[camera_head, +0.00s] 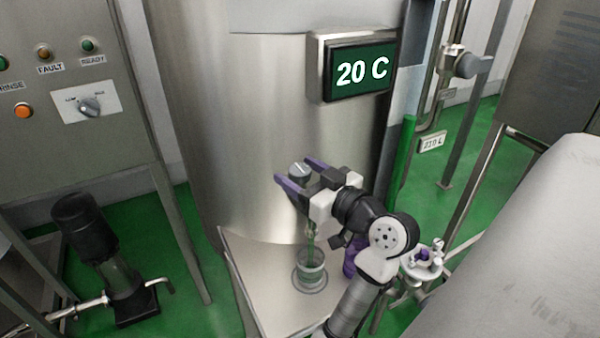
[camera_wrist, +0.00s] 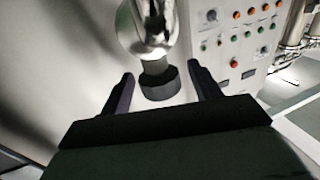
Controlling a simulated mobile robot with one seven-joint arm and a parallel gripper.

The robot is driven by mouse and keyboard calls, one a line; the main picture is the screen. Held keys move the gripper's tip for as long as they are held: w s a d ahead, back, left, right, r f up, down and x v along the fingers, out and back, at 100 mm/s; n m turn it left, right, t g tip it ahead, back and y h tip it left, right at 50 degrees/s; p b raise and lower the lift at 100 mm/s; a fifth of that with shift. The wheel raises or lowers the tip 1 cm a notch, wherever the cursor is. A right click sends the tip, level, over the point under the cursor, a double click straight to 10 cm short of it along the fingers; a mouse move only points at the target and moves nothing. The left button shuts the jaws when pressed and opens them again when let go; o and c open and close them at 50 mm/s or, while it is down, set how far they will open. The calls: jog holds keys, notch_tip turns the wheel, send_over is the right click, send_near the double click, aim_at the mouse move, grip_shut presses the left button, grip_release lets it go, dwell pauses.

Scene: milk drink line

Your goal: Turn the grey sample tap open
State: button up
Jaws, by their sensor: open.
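The sample tap is on the front of the steel tank. Its round grey knob (camera_head: 299,171) shows between the two purple fingers of my gripper (camera_head: 293,170). In the wrist view the dark grey knob (camera_wrist: 158,84) sits between the fingertips of my open gripper (camera_wrist: 160,70), with a visible gap on each side. Behind it is the tap's shiny metal body (camera_wrist: 150,28). A clear cup (camera_head: 310,272) stands on the shelf below the tap. My gripper and arm hide much of the tap body in the head view.
The steel tank (camera_head: 265,130) carries a display (camera_head: 360,72) reading 20 C. A pale shelf (camera_head: 262,285) juts out below. A control panel (camera_head: 75,90) stands at the left, with a black pump (camera_head: 85,228) below it. A large pale vessel (camera_head: 530,240) fills the lower right.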

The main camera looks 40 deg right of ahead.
jog(key=s+b, duration=0.3)
jog(key=s, duration=1)
jog(key=shift+s+d, duration=0.2)
jog(key=shift+d, duration=0.05)
